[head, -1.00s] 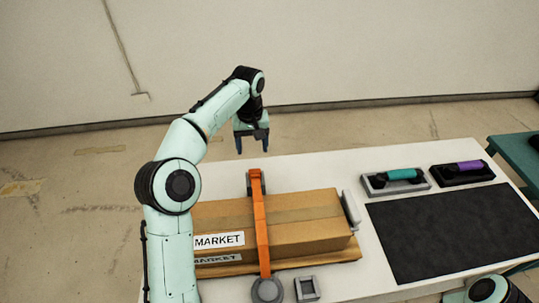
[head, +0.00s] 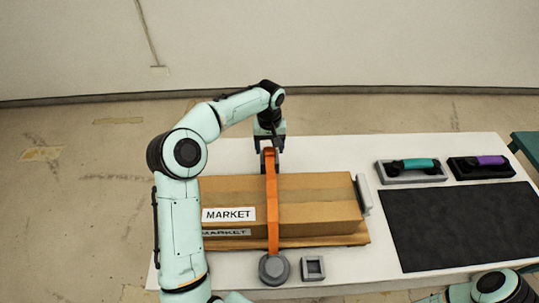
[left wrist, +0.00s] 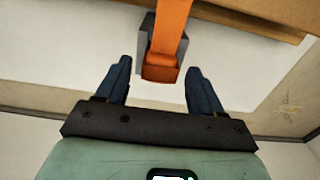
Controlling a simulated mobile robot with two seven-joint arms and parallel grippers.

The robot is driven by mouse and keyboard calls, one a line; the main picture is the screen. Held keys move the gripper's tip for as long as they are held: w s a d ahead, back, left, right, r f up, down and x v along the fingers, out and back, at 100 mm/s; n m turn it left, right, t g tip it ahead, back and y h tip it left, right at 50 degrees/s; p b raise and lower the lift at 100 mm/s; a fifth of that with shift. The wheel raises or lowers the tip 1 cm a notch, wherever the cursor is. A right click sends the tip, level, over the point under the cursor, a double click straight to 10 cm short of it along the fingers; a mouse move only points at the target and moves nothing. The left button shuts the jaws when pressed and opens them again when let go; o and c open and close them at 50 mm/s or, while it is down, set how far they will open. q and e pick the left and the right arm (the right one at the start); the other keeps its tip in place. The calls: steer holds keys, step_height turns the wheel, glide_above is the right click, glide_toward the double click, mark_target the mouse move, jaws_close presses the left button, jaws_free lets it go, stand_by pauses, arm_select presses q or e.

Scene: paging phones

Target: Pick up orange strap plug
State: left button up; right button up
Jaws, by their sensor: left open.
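An orange strap (head: 272,208) runs over a brown cardboard box labelled MARKET (head: 318,204). At its near end is a round grey piece (head: 274,268). Its far end, an orange plug (left wrist: 160,68), sits in front of a grey holder (left wrist: 144,42) in the left wrist view. My left gripper (head: 269,150) is at the far end of the strap, behind the box. In the left wrist view its two dark blue fingers (left wrist: 158,85) are open, one on each side of the plug's end, with gaps on both sides. The right gripper is out of view.
The white table (head: 345,262) carries a small square grey frame (head: 313,268) near its front. A black mat (head: 460,225) lies on the right. Behind it stand a teal-handled block (head: 412,168) and a purple-handled block (head: 482,166). A grey piece (head: 362,194) stands at the box's right end.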

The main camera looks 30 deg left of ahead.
arm_select(q)
step_height(320, 180, down, 2)
steer(key=shift+f, duration=0.1)
steer(key=c, duration=1.1)
